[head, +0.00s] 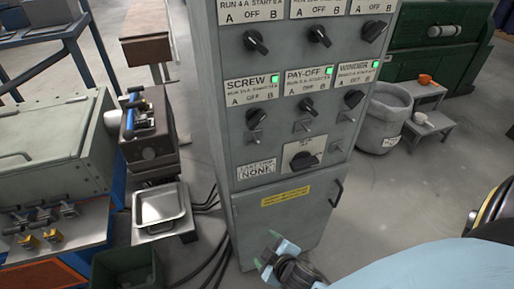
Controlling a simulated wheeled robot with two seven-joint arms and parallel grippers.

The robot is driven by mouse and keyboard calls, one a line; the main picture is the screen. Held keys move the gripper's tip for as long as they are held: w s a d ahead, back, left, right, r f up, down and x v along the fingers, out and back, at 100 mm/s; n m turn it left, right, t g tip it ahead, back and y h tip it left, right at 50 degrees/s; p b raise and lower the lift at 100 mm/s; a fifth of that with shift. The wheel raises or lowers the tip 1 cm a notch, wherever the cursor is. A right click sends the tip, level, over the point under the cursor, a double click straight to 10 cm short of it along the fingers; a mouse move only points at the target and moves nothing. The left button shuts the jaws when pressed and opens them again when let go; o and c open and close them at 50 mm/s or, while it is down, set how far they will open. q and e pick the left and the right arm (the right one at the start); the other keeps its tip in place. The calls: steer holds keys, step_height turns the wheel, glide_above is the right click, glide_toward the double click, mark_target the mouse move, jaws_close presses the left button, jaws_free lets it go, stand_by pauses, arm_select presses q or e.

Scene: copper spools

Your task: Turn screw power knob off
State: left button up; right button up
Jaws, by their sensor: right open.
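The screw knob (256,118) is a black rotary knob on the grey control cabinet, under a plate (251,89) reading SCREW with positions A, OFF and B. A green lamp (275,79) glows at the plate's upper right corner. The knob looks turned at a slant; I cannot tell which position its pointer marks. My right gripper (268,254) is at the bottom of the view, in front of the cabinet's lower door. It is open and empty, well below the knob and apart from it. My left gripper is out of view.
The pay-off knob (307,107) and winder knob (354,99) sit to the right, with small toggles below the row. A larger knob (304,161) is lower. A metal tray (159,209) and cables are left of the cabinet (290,215). A grey bin (383,118) stands right.

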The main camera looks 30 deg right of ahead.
steer(key=w+r+t+h, duration=0.1)
steer(key=w+r+t, duration=0.25)
steer(key=r, duration=1.05)
steer(key=t+h, duration=0.3)
steer(key=t, duration=0.1)
glide_toward(257, 122)
arm_select(q)
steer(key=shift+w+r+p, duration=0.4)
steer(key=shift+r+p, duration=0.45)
steer(key=shift+p, duration=0.05)
arm_select(e)
steer(key=shift+y, duration=0.4)
steer(key=x, duration=0.9)
steer(key=shift+w+d, duration=0.25)
steer(key=shift+w, duration=0.05)
steer(key=c, duration=1)
